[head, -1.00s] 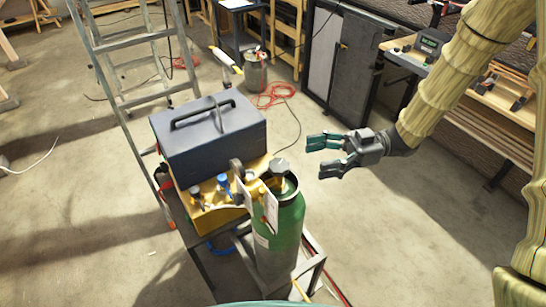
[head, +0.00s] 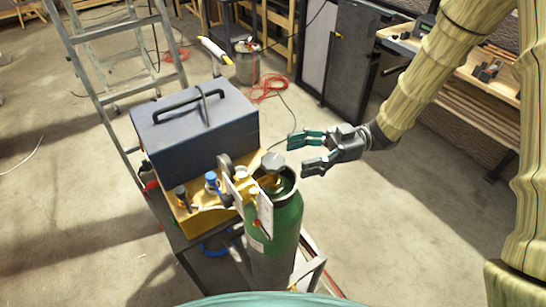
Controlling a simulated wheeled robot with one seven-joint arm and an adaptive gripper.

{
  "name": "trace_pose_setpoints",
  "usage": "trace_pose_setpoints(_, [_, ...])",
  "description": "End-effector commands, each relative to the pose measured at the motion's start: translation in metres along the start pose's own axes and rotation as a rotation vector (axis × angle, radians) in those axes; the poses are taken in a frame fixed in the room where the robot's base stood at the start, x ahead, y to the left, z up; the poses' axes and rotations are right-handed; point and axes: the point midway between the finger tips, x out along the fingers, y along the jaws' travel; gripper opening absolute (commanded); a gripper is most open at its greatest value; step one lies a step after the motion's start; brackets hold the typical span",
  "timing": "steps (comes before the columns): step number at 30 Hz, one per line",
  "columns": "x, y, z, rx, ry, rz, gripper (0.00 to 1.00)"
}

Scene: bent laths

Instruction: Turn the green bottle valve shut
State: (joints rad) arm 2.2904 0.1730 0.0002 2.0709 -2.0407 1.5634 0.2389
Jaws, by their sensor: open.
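The green bottle (head: 285,222) stands upright at the right end of a dark metal stand, in the lower middle of the head view. Its grey valve knob (head: 273,161) sits on top, inside the collar. White tags (head: 264,212) hang at the bottle's left side. My gripper (head: 297,154) is open and empty, pointing left. In the picture its fingertips lie just right of the knob, with a small gap; I cannot tell the exact height difference.
A dark toolbox (head: 195,125) with a handle stands behind left. A ladder (head: 118,50) stands at upper left. Cabinets (head: 350,60) line the back. The floor right of the bottle is clear.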

Motion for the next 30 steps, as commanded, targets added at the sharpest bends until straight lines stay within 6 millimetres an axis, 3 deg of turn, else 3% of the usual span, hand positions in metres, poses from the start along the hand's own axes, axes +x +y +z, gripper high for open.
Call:
trace_pose_setpoints(12, [0.060,0.000,-0.002,0.001,0.001,0.003,0.68])
trace_pose_setpoints(27, [0.071,-0.001,0.000,0.001,0.000,0.006,0.68])
trace_pose_setpoints(30, [0.071,-0.001,0.000,0.001,0.000,0.006,0.49])
